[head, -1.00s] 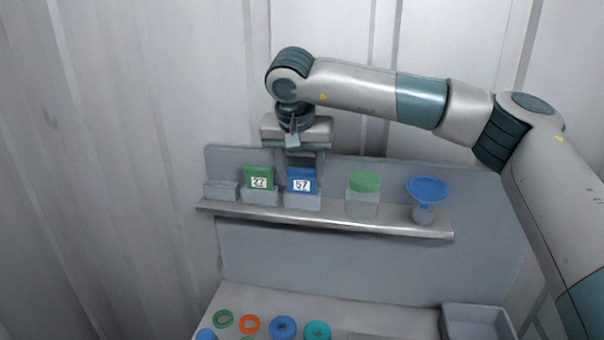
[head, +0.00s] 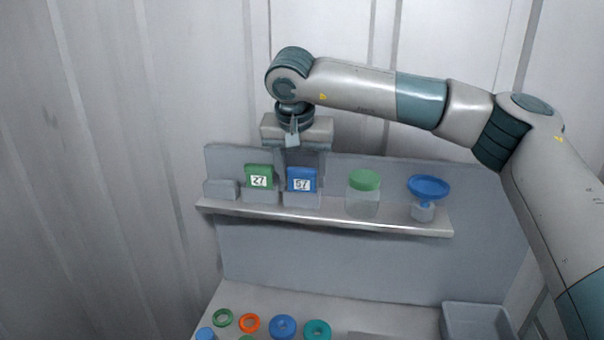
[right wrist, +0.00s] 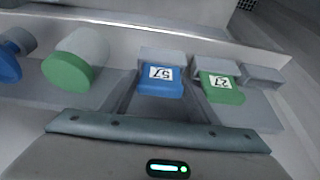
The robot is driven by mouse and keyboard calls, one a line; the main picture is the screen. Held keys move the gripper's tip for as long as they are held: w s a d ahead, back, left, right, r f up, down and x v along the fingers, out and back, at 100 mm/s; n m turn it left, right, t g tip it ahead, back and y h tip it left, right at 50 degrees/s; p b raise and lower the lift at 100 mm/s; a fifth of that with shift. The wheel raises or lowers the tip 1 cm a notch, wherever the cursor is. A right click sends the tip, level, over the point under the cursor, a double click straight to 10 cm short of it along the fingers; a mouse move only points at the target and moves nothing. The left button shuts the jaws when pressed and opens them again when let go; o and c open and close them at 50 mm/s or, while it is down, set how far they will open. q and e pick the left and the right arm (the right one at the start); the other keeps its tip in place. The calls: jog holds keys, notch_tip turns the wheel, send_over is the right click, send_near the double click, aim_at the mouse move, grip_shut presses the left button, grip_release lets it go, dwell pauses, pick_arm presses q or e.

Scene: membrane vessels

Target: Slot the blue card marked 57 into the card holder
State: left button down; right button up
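The blue card marked 57 (head: 302,180) stands upright in a grey card holder (head: 302,201) on the shelf, its lower part hidden by the holder. It also shows in the right wrist view (right wrist: 161,82), seated in its holder. My right gripper (head: 302,165) is above and around the card, fingers spread. In the right wrist view a finger lies to each side of the card with gaps, so it is open and holds nothing. My left gripper is not in view.
A green card marked 27 (head: 259,177) stands in the holder directly left. An empty-looking grey holder (head: 221,189) is further left. A green-lidded jar (head: 363,195) and a blue funnel-topped vessel (head: 427,190) stand right on the shelf (head: 390,224). Coloured rings and a grey bin (head: 477,322) are below.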

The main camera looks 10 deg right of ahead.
jog(key=shift+o, duration=1.3)
jog(key=shift+b+v, duration=0.45)
jog(key=shift+v, duration=0.4)
jog(key=b+v, duration=0.3)
jog(key=v, duration=1.2)
jog(key=shift+s+r+b, duration=0.15)
jog(key=shift+r+b, duration=0.1)
jog(key=shift+b, duration=0.15)
jog(key=shift+f, duration=0.1)
